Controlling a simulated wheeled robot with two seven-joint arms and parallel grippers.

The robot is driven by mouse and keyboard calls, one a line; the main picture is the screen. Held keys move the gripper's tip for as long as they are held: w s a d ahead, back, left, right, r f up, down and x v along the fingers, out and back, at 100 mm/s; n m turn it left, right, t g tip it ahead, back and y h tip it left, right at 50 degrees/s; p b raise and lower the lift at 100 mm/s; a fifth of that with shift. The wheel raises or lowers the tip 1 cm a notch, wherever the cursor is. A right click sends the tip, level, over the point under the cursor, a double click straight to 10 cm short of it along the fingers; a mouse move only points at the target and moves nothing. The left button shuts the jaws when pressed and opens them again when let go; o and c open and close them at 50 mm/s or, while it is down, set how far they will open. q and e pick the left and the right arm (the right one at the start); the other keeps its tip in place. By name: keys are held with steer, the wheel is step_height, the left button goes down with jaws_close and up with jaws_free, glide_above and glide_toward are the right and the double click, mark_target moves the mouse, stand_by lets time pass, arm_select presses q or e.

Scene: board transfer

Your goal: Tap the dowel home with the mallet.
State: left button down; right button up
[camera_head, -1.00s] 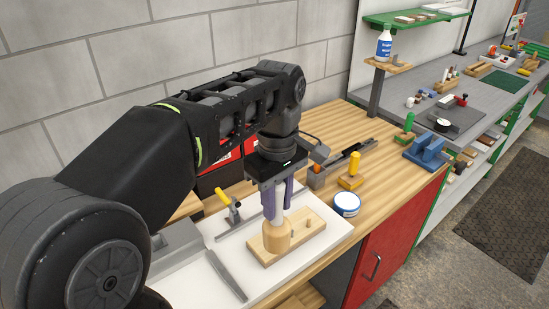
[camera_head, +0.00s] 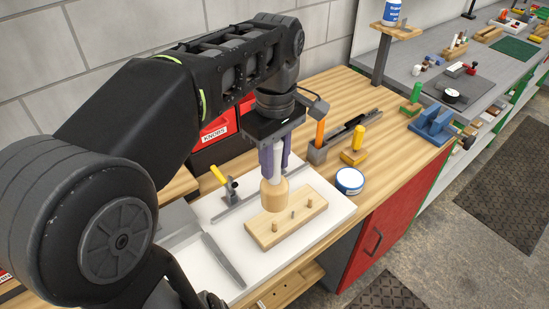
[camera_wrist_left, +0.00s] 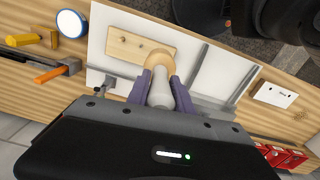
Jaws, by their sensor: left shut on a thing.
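My left gripper (camera_head: 275,162), with purple fingers, is shut on the pale handle of the mallet (camera_head: 274,196). The mallet's round wooden head hangs down, above the back edge of a light wooden block (camera_head: 262,236). Short dowels stand in the block: one near its left end (camera_head: 274,227), one in the middle (camera_head: 292,215) and one near the right end (camera_head: 309,203). Their exact heights are hard to compare. In the left wrist view the mallet handle (camera_wrist_left: 162,90) sits between the fingers, and the head covers one end of the block (camera_wrist_left: 122,42). My right gripper is not seen.
The block lies on a white board (camera_head: 330,215). A yellow-handled toggle clamp (camera_head: 231,188) and a grey bar (camera_head: 222,260) are close by on the left. A white and blue round tin (camera_head: 349,181) and a yellow-handled tool (camera_head: 356,145) stand to the right on the wooden bench.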

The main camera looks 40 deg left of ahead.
mark_target(275, 181)
arm_select(q)
steer(key=shift+f+b, duration=0.3)
steer(key=shift+f, duration=0.3)
steer(key=shift+f+b, duration=1.55)
steer(key=shift+f, duration=0.45)
steer(key=shift+f+b, duration=1.2)
steer(key=shift+f, duration=0.3)
steer(key=shift+r+p, duration=0.95)
steer(key=shift+r, duration=0.2)
